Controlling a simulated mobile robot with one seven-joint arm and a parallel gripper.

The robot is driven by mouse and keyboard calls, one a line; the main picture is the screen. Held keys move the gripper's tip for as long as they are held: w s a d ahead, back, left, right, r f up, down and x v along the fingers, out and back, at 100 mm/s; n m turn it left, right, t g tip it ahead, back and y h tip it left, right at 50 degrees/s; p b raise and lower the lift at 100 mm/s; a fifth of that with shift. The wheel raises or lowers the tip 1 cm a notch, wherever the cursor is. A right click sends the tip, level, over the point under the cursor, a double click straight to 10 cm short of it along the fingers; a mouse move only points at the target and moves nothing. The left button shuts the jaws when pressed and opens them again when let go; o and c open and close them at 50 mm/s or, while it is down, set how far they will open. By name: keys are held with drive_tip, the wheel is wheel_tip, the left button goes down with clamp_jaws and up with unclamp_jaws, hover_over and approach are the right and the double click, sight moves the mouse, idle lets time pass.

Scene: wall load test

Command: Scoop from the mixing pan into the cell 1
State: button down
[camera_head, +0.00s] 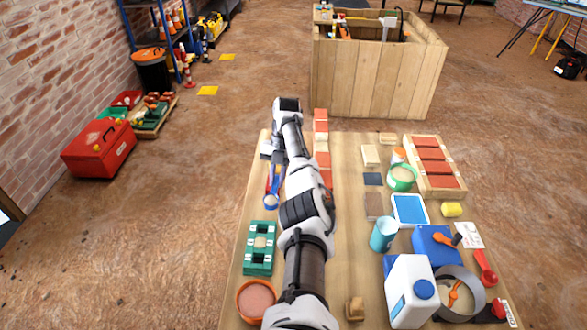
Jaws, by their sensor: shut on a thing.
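My arm reaches up the left side of the wooden table and bends back at its far end. My gripper (274,164) is small and partly hidden by the arm. It is shut on a blue and red tool, apparently the scoop (271,201), whose round end hangs towards the near side. A green block with several openings (259,268) lies nearer on the left, with beige material in its middle. An orange-rimmed round pan (240,302) with pinkish material stands at the near left. Which is the mixing pan, and which opening is cell 1, I cannot tell.
On the right stand a white jug (402,285), a blue box (428,243), a light-blue cup (384,236), a green-rimmed tub (411,183) and a wooden frame with red panels (460,186). Red blocks line the far middle. A strip right of my arm is clear.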

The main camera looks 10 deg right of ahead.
sight(272, 195)
drive_tip(key=a, duration=0.1)
drive_tip(key=a+f, duration=0.1)
drive_tip(key=a, duration=0.2)
drive_tip(key=shift+s+f+p, duration=0.15)
drive_tip(key=shift+f+p, duration=0.2)
drive_tip(key=shift+s+t+y+p, duration=0.15)
drive_tip(key=shift+t+y+p, duration=0.2)
drive_tip(key=shift+p, duration=0.8)
drive_tip(key=t+y+p, duration=0.1)
drive_tip(key=t, duration=0.1)
drive_tip(key=s+f+t+p, duration=0.1)
drive_tip(key=p, duration=0.1)
drive_tip(key=s+d+n+t+y+p, duration=0.1)
drive_tip(key=t+p, duration=0.1)
drive_tip(key=shift+s+f+t+y, duration=0.15)
drive_tip(key=shift+f+t+y, duration=0.15)
drive_tip(key=shift+t+y, duration=0.05)
drive_tip(key=t+b, duration=0.1)
drive_tip(key=b, duration=0.1)
drive_tip(key=s+t+y+b, duration=0.1)
drive_tip(key=b, duration=0.1)
drive_tip(key=shift+s+d+f+n, duration=0.1)
drive_tip(key=shift+d+f+n, duration=0.1)
drive_tip(key=shift+d+n, duration=0.1)
drive_tip(key=shift+s+d+r+t+y+b, duration=0.1)
drive_tip(key=shift+s+r+t+y+b, duration=0.15)
drive_tip(key=shift+t+b, duration=0.45)
